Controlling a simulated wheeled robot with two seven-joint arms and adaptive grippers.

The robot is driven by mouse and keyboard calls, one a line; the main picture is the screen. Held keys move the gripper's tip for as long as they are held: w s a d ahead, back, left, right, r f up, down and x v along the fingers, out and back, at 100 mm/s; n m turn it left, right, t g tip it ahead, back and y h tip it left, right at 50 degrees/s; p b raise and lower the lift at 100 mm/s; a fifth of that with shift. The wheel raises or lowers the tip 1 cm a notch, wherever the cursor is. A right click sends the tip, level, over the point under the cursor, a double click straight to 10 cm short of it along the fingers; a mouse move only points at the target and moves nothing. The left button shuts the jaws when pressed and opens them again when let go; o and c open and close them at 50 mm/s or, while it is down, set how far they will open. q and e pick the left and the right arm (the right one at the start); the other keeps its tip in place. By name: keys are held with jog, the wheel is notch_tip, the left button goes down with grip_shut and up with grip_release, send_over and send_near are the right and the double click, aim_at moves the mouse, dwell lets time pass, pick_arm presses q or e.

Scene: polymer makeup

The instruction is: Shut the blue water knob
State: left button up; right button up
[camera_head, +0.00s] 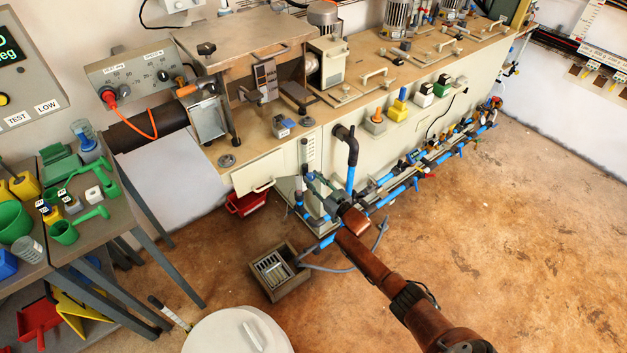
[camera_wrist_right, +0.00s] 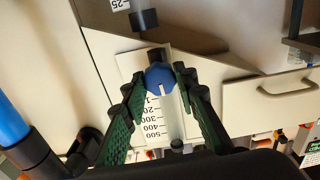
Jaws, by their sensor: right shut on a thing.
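The blue water knob (camera_wrist_right: 161,79) is a small round blue dial with a white pointer line, at the end of a white scale panel (camera_wrist_right: 165,115) with printed numbers. In the right wrist view the two dark green fingers of my right gripper (camera_wrist_right: 158,85) are on either side of the knob, closed on it. In the head view my right gripper (camera_head: 312,186) is at the low front of the machine, below the same scale panel (camera_head: 309,150); the knob is too small or hidden to make out there. My left gripper is not in view.
The long beige machine (camera_head: 262,180) has blue pipes (camera_head: 405,184) along its base. A grey floor drain box (camera_head: 279,273) and a white round lid (camera_head: 238,333) are nearby. A side table (camera_head: 100,225) with green containers stands left. The floor at right is clear.

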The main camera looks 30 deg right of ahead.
jog(key=shift+d+f, duration=0.1)
jog(key=shift+f, duration=0.05)
jog(key=o, duration=0.9)
jog(key=shift+c, duration=0.2)
jog(key=shift+o, duration=1.4)
jog(key=shift+s, duration=0.25)
jog(key=s+d, duration=0.1)
jog(key=s, duration=1)
jog(key=shift+s+d, duration=0.2)
jog(key=shift+d, duration=0.1)
